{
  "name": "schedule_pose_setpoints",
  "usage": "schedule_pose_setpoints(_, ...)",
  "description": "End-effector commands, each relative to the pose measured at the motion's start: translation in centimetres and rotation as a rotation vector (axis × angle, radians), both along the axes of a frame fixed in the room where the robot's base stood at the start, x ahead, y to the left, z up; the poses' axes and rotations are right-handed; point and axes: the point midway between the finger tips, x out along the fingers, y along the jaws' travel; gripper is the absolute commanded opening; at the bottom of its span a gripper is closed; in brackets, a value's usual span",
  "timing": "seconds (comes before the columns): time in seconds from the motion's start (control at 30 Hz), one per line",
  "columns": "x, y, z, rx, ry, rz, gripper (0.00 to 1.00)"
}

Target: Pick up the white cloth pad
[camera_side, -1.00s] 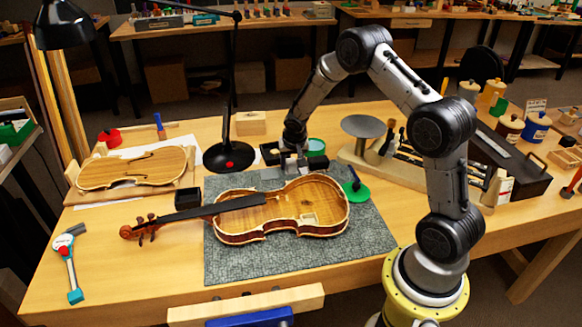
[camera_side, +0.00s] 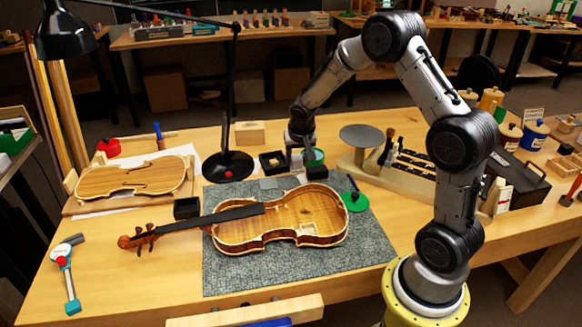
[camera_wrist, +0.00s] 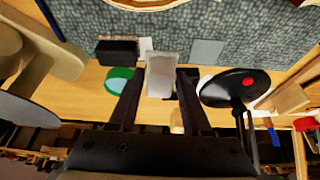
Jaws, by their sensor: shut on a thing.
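The white cloth pad (camera_wrist: 161,76) shows in the wrist view as a pale grey-white block between my two fingers. My gripper (camera_wrist: 160,82) is shut on it, with one dark finger on each side. In the side view my gripper (camera_side: 300,158) points down behind the violin, between a small black tray and a green cup. The pad is too small and too covered there to make out clearly. How far it is above the bench I cannot tell exactly.
Close by are the green cup (camera_side: 314,157), a black block (camera_side: 316,173), the black tray (camera_side: 272,162) and the lamp base (camera_side: 228,167). The violin (camera_side: 300,218) lies on the grey mat (camera_side: 355,255) in front. A round stand (camera_side: 362,133) is at right.

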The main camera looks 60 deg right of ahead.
Motion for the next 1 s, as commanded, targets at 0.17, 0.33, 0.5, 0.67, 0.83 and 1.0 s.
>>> schedule_pose_setpoints(0.17, -3.5, 1.7, 2.9, 0.0, -0.001, 0.0, 0.0)
schedule_pose_setpoints(0.33, -6.3, 3.0, 4.2, -0.001, -0.002, 0.0, 0.0)
schedule_pose_setpoints(0.5, -8.2, 3.9, 5.1, 0.0, -0.001, 0.001, 0.0)
schedule_pose_setpoints(0.67, -9.2, 4.3, 5.5, 0.0, 0.0, 0.0, 0.0)
schedule_pose_setpoints(0.83, -9.4, 4.5, 5.6, 0.001, 0.001, 0.0, 0.0)
schedule_pose_setpoints(1.0, -9.4, 4.4, 5.6, 0.001, 0.001, 0.0, 0.0)
